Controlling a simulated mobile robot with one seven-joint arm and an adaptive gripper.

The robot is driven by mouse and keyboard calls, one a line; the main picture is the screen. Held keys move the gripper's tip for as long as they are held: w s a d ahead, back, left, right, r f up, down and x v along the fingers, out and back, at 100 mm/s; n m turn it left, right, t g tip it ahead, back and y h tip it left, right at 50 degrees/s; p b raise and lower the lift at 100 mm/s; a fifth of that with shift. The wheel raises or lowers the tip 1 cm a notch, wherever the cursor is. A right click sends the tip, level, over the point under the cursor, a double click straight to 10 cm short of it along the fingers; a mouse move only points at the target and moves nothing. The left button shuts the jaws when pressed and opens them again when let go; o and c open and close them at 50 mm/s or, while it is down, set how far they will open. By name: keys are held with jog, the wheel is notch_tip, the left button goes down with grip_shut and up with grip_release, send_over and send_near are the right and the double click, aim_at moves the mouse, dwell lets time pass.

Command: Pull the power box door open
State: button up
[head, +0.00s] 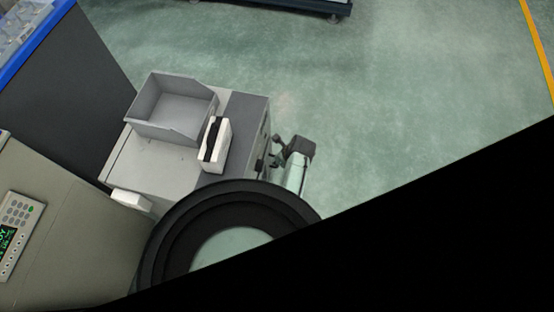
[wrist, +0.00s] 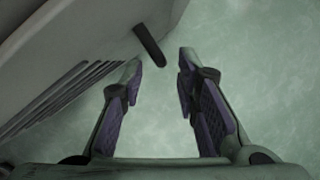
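The grey power box (head: 170,165) stands left of centre in the head view. Its side face fills the upper left of the wrist view (wrist: 80,50), with vent slots along it. A dark, short handle (wrist: 150,45) sticks out from that face. My gripper (wrist: 163,75) is open and empty, with its two fingers apart. The handle's free end is just ahead of the gap between the fingertips, with no visible contact. In the head view my gripper (head: 276,150) is beside the box's right side. The door's outline is not clear in either view.
A grey open tray (head: 172,108) and a white holder with a black slot (head: 215,145) sit on top of the box. A large black ring (head: 165,245) is in front. A beige panel with a keypad (head: 18,215) is at left. Green floor (head: 400,90) is clear at right.

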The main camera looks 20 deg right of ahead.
jog(key=shift+b+x, duration=0.3)
jog(key=shift+x, duration=1.85)
jog(key=shift+w, duration=0.1)
jog(key=shift+c, duration=0.3)
grip_shut()
